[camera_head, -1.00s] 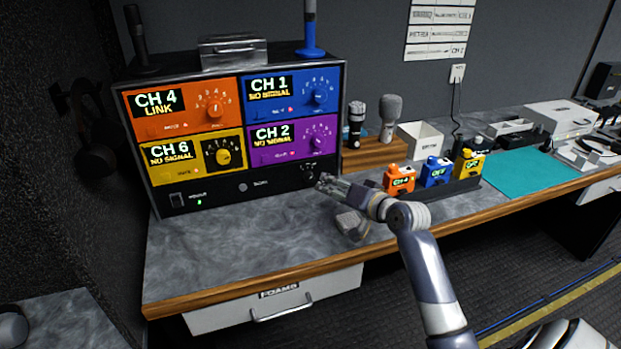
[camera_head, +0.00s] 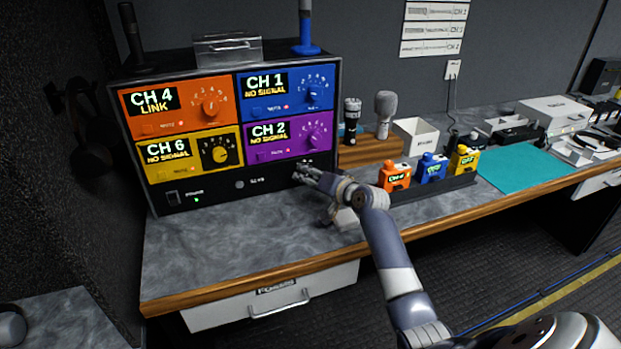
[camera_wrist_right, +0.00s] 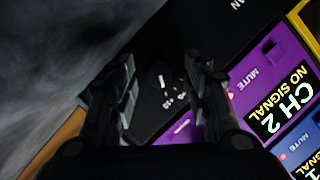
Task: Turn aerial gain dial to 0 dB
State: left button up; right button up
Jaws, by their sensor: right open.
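The receiver rack (camera_head: 225,187) stands at the back left of the bench, with a black strip along its bottom. At that strip's right end, small white marks (camera_head: 308,162) show where a small dial seems to sit; its label is unreadable and my gripper partly covers the area. My right gripper (camera_head: 300,173) is just in front of this corner. In the right wrist view, the open fingers (camera_wrist_right: 160,70) stand on either side of the white marks (camera_wrist_right: 170,95), with nothing held. I cannot tell the dial's setting or whether a finger touches it. My left gripper is out of view.
The CH 2 purple module (camera_head: 290,140) is just above my gripper. Orange, blue and yellow packs (camera_head: 432,168) stand in a black holder to the right of my forearm. Microphones (camera_head: 385,113) stand on a wooden block behind. The bench front left of my arm is clear.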

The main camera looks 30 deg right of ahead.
grip_shut()
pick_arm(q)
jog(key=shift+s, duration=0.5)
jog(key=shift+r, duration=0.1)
pick_arm(e)
jog(key=shift+r+n+p, duration=0.15)
jog(key=shift+n+p, duration=0.15)
jog(key=shift+p, duration=0.3)
jog(key=n+h+p, duration=0.1)
jog(key=p, duration=0.1)
jog(key=n+h+p, duration=0.1)
jog(key=p, duration=0.1)
jog(key=n+g+h+p, duration=0.1)
jog(key=p, duration=0.1)
jog(key=shift+a+r+n+p, duration=0.2)
jog(key=shift+a+n+p, duration=0.05)
jog(key=shift+n+p, duration=0.15)
jog(key=shift+a+f+n+h+p, duration=0.1)
jog(key=shift+f+n+h+p, duration=0.05)
jog(key=shift+n+h+p, duration=0.65)
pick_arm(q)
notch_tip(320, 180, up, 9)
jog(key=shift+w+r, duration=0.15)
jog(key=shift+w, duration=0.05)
pick_arm(e)
jog(key=shift+a+f+n+g+h, duration=0.1)
jog(key=shift+n+g+h, duration=0.35)
jog(key=shift+n, duration=0.55)
